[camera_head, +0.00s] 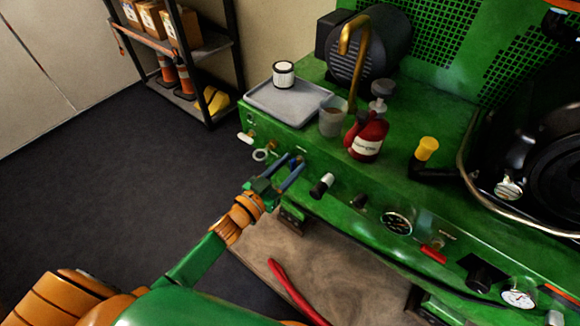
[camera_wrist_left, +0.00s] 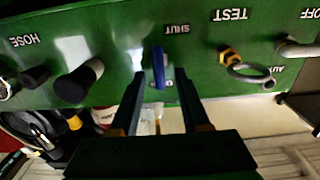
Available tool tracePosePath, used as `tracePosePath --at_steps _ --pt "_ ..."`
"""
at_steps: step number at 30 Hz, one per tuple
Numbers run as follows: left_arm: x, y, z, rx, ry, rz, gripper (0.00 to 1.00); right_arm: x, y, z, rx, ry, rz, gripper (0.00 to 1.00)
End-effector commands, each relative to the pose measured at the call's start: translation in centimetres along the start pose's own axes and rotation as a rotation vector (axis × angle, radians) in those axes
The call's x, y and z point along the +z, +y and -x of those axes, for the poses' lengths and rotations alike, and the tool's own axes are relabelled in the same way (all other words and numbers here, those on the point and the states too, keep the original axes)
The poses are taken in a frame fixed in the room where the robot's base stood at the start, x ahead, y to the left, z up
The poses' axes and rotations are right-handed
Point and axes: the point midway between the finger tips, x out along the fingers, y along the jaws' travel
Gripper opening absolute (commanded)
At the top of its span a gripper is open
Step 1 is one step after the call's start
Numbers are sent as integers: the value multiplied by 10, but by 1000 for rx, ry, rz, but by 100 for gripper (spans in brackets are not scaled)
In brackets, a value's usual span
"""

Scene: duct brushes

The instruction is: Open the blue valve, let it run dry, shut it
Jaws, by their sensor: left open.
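The blue valve (camera_wrist_left: 158,66) is a small lever on the green panel, beside a "SHUT" label that reads upside down in the left wrist view. Its lever lies along the picture's vertical. In the head view it is mostly hidden by my fingers. My left gripper (camera_head: 283,168) is open in front of the panel. In the left wrist view its two fingers (camera_wrist_left: 160,84) stand either side of the blue lever, with gaps visible; I cannot tell how deep they reach. My right gripper is not in view.
Beside the valve are a ring-handled fitting (camera_wrist_left: 245,68) marked "TEST" and a black-and-white knob (camera_head: 322,185). On the green bench top stand a grey tray (camera_head: 268,110), a clear cup (camera_head: 332,116), a red bottle (camera_head: 370,138) and a brass spout (camera_head: 356,50). A shelf (camera_head: 212,45) stands behind left.

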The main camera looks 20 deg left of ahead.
Motion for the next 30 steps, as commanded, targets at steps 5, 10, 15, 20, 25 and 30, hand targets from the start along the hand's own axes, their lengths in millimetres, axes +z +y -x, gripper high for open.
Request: tracePosePath --at_steps 5,10,15,20,25,30 --pt "0 0 -1 0 -1 0 46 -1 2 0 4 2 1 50" --pt "0 0 -1 -1 -1 0 11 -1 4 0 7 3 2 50" --pt "0 0 -1 -1 -2 0 0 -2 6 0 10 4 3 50" --pt "0 0 -1 -1 -2 -5 0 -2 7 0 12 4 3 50" --pt "0 1 -1 -1 -2 -49 0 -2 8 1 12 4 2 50" --pt "0 2 -1 -1 -2 -152 0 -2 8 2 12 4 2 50"
